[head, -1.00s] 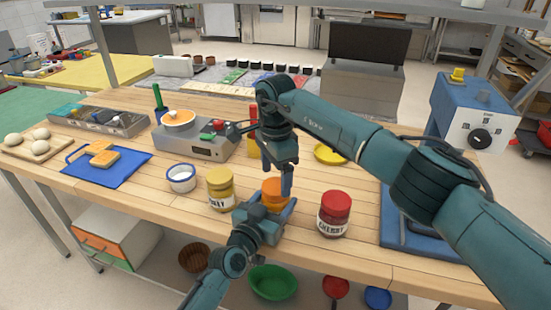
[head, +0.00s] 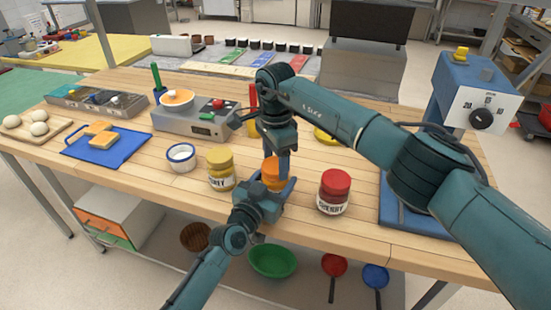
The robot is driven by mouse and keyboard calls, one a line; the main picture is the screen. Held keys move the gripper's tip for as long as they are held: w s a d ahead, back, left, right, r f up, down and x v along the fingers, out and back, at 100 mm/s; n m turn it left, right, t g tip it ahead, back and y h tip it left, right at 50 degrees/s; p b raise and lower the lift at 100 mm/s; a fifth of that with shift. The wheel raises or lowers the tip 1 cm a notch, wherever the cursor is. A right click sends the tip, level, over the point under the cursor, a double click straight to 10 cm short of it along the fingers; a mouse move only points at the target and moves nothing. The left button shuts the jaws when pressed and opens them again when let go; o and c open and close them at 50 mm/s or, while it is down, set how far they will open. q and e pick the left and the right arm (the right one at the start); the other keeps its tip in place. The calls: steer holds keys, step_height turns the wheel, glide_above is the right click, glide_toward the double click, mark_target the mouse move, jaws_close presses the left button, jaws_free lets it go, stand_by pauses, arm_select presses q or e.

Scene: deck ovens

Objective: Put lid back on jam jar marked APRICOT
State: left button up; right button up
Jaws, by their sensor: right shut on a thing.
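An orange-lidded jar (head: 271,171) stands on the wooden bench between a yellow-lidded jar (head: 221,172) and a red-lidded jar marked CHERRY (head: 334,192). Its label is hidden, so I cannot read APRICOT on it. My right gripper (head: 284,172) points down at the orange jar's top and is shut on the orange lid, partly hiding it. I cannot tell whether the lid rests on the jar. My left gripper (head: 268,188) reaches from the front, its fingers low at the jar's sides. I cannot tell whether they touch the jar.
A white and blue cup (head: 181,158) stands left of the jars. A blue mat (head: 128,149) with bread, a grey hotplate (head: 200,122) with a pan, and a yellow dish (head: 323,135) are also on the bench. A blue dial machine (head: 462,115) stands at right. Bare wood lies in front.

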steer(key=shift+c, duration=0.7)
steer(key=m, duration=1)
steer(key=shift+m, duration=0.4)
steer(key=m, duration=1)
steer(key=o, duration=1.1)
steer(key=shift+r, duration=2.2)
